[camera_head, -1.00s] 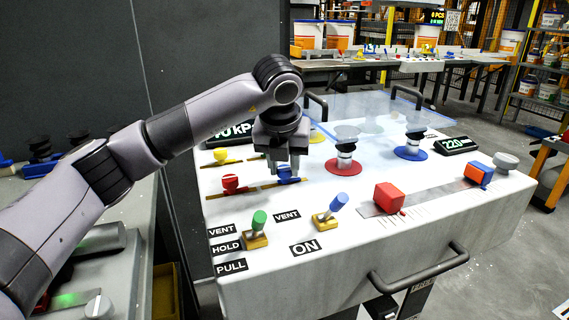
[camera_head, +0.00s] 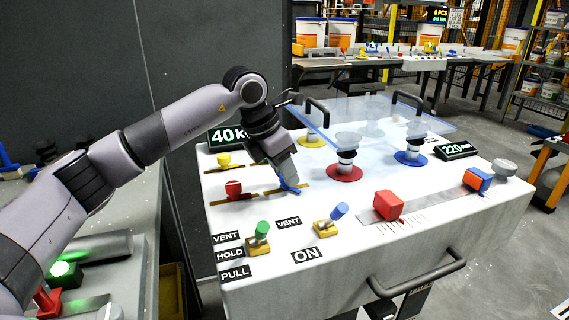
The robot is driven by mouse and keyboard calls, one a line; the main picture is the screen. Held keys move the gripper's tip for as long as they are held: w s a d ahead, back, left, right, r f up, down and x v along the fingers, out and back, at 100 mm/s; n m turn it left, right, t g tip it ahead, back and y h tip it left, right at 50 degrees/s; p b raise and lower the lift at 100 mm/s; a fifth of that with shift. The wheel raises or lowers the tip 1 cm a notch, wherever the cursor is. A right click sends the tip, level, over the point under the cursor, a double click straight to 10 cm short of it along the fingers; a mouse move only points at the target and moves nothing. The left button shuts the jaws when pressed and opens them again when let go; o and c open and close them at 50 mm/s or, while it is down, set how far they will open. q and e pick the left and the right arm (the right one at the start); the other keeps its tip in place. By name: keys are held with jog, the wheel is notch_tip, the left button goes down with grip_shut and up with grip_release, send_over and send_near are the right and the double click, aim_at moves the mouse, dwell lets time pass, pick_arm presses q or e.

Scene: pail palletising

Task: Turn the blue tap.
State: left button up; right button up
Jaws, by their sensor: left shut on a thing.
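The blue tap (camera_head: 291,188) sits on a brown pipe strip on the white console, to the right of the red tap (camera_head: 233,188). My left gripper (camera_head: 286,176) comes down over the blue tap from the upper left and is shut on its handle. The gripper leans, and the blue handle lies at a slant to its pipe. The gripper fingers hide part of the tap. My right gripper is not in view.
The yellow tap (camera_head: 223,161) stands behind the red tap. Green (camera_head: 262,230) and blue (camera_head: 338,212) toggle levers are in front. A clear panel (camera_head: 375,120) and suction cups stand behind, with a red slider block (camera_head: 388,205) to the right.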

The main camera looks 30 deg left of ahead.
pick_arm(q)
jog(key=m+g+h+p, duration=0.1)
jog(key=m+p, duration=0.1)
jog(key=m, duration=0.1)
jog(key=shift+a+r, duration=0.1)
jog(key=shift+r, duration=0.05)
jog(key=shift+w+m+p, duration=0.1)
jog(key=shift+m+p, duration=0.3)
jog(key=shift+m, duration=0.5)
jog(key=shift+m+g+h, duration=0.3)
jog(key=shift+m, duration=0.2)
jog(key=shift+m+p, duration=0.3)
jog(key=shift+p, duration=0.05)
jog(key=shift+g, duration=0.3)
jog(key=o, duration=1)
jog(key=shift+o, duration=0.2)
